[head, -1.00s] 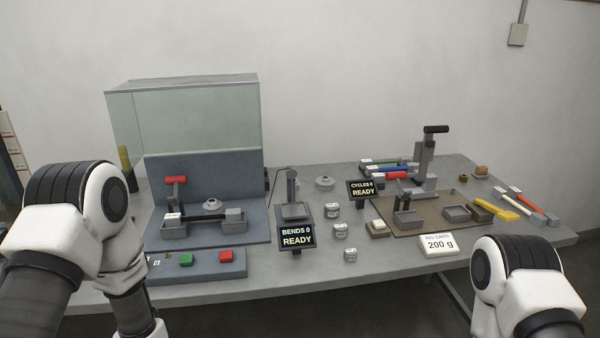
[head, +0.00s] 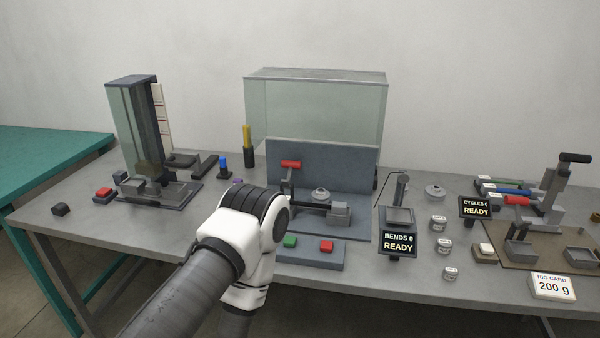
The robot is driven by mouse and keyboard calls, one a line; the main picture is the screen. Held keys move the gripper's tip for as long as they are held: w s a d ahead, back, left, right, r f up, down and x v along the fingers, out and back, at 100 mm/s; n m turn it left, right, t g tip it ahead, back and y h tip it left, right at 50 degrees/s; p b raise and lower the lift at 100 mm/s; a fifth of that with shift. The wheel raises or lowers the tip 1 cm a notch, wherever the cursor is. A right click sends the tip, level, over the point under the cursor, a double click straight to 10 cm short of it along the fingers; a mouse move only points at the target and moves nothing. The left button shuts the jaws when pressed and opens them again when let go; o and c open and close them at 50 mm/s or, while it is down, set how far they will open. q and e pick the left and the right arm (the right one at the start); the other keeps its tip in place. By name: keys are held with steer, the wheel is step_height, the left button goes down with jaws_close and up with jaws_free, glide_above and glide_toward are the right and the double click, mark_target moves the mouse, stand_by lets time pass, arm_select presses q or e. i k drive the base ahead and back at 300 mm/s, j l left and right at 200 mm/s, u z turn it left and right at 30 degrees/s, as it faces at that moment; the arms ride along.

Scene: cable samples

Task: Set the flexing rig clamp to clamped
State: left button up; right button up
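Whether the clamp jaw is closed is too small to tell. My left arm comes in at the lower left, its white joint in front of the rig's left side. Neither gripper is in view.
A button box with a green button (head: 290,240) and a red button (head: 327,246) lies before the rig. At right are a "CYCLES 0" display (head: 477,208), another lever fixture (head: 558,185) and several small weights. A tall testing stand (head: 140,130) is at left.

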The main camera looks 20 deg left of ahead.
mark_target(291, 164)
steer(key=u, duration=1.4)
steer(key=i+j, duration=1.2)
